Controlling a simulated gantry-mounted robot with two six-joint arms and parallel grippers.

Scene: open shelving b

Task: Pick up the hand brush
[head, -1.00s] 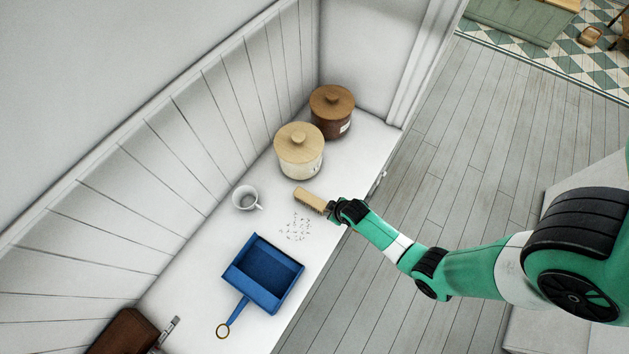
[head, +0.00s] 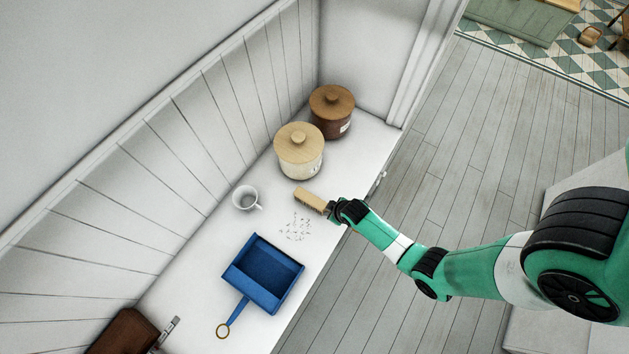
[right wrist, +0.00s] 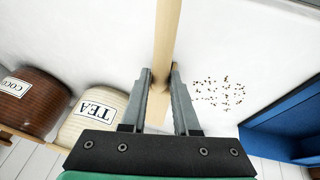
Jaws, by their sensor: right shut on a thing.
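The hand brush (head: 309,199) has a pale wooden back with bristles below. It is at the front edge of the white counter, just in front of the cream canister. My right gripper (head: 333,210) is shut on the near end of the brush. In the right wrist view the two fingers of my right gripper (right wrist: 160,95) close on either side of the light wooden brush (right wrist: 168,35), which extends away between them. I cannot tell whether the bristles touch the counter. My left gripper is not in view.
Scattered crumbs (head: 296,227) lie beside the brush. A blue dustpan (head: 264,275), a white cup (head: 245,199), a cream TEA canister (head: 300,155) and a brown canister (head: 332,115) stand around on the counter. A brown board (head: 123,333) is at the bottom left.

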